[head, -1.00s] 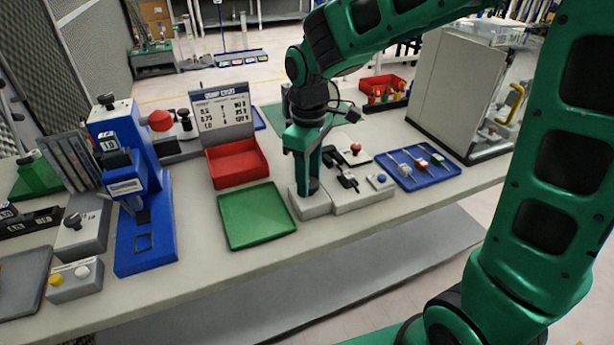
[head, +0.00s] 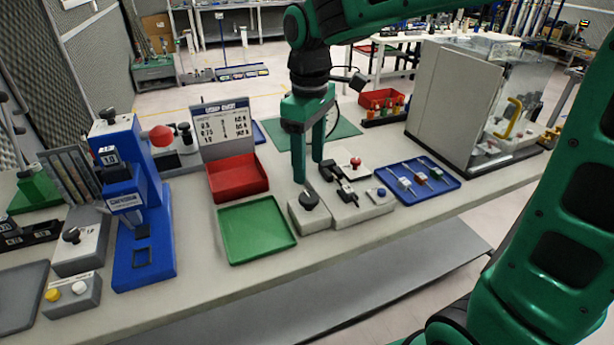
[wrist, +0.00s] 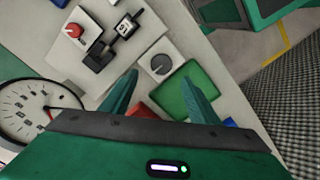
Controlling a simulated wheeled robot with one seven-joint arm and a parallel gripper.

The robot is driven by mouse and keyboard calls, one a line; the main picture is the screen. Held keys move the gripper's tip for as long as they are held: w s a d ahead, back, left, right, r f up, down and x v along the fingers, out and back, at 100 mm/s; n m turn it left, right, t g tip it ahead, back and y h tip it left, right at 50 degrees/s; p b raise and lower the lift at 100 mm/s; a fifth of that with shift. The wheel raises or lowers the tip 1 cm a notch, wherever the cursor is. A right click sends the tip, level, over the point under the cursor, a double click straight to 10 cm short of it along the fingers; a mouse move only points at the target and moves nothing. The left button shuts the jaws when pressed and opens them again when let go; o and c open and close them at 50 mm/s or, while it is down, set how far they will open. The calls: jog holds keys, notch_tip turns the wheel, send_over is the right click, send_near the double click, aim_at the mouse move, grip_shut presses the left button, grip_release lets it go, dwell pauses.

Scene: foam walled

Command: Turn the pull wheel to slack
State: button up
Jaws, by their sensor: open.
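A dark round knob (head: 309,201), which I take to be the pull wheel, sits on a small pale block (head: 310,218) at the bench's front. In the wrist view the same knob (wrist: 160,64) is a grey disc with a dark pointer line; I cannot read any slack mark. My gripper (head: 308,171) is open and empty, fingers pointing down, above and slightly behind the knob, apart from it. Its fingertips (wrist: 160,77) frame the block in the wrist view. A round gauge (wrist: 30,108) with a red needle stands at left in the wrist view.
A green tray (head: 257,229) and red bin (head: 237,178) lie left. A blue tray (head: 421,184) with small tools lies right.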

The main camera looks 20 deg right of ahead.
notch_tip(320, 180, up, 2)
jog(key=shift+r, duration=0.1)
dwell(0.4)
jog(key=s+d+f+m, duration=0.1)
jog(key=s+d+m, duration=0.35)
jog(key=d, duration=0.35)
jog(key=s+d+f+m, duration=0.2)
jog(key=s+d+m, duration=0.25)
jog(key=d, duration=0.45)
jog(key=s+d+f+m, duration=0.2)
jog(key=s+d+m, duration=0.1)
jog(key=s, duration=0.4)
jog(key=s+d+f+m, duration=0.3)
jog(key=s+d, duration=0.1)
jog(key=s, duration=0.3)
jog(key=shift+d+f+m, duration=0.2)
jog(key=shift+d+m, duration=0.1)
